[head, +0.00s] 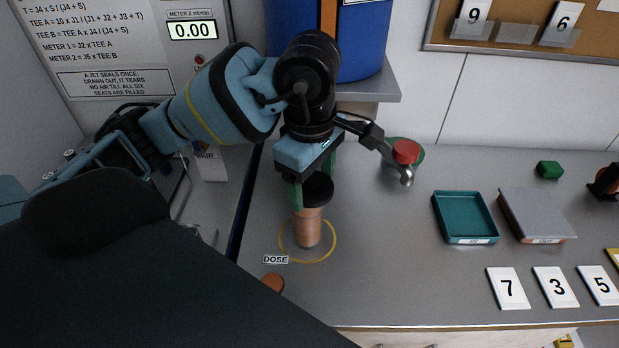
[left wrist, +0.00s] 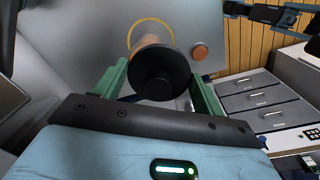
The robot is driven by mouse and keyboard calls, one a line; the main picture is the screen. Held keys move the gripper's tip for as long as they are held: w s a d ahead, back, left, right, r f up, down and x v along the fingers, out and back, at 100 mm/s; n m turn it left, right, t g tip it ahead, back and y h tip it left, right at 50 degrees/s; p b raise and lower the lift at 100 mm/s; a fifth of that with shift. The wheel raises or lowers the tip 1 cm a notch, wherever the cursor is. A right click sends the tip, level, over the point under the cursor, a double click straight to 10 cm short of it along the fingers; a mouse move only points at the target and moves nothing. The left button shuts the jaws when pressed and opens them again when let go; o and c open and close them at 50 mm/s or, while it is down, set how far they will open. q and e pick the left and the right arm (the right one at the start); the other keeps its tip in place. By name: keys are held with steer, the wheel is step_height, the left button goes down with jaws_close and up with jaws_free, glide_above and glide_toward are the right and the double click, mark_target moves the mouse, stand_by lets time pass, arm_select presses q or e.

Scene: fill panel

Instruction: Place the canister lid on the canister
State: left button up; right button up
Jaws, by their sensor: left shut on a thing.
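The canister (head: 308,230) is a copper-coloured cylinder standing upright inside a yellow ring marked DOSE. The canister lid (head: 319,189) is a black disc just over the canister's top. It looks slightly offset to the right in the head view. I cannot tell whether lid and canister touch. My left gripper (head: 312,178) points down, its green fingers shut on the lid. In the left wrist view the lid (left wrist: 160,74) sits between the fingers and hides the canister's top; part of the canister (left wrist: 147,41) shows behind it. My right gripper seems partly visible at that view's upper right (left wrist: 236,9).
A metal arm with a hooked end (head: 407,178) is right of the gripper, beside a red knob (head: 405,151). A teal tray (head: 437,209) and number cards stand further right. The bench between is clear.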

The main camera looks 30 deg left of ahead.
mark_target(308, 181)
arm_select(q)
steer(key=shift+w+a+f, duration=0.15)
steer(key=shift+w+a, duration=0.95)
steer(key=shift+w, duration=0.15)
steer(key=f, duration=0.3)
steer(key=shift+w+a+f, duration=0.2)
steer(key=shift+a, duration=0.05)
steer(key=shift+f, duration=0.2)
steer(key=shift+f, duration=0.35)
steer(key=shift+f, duration=0.1)
steer(key=o, duration=1)
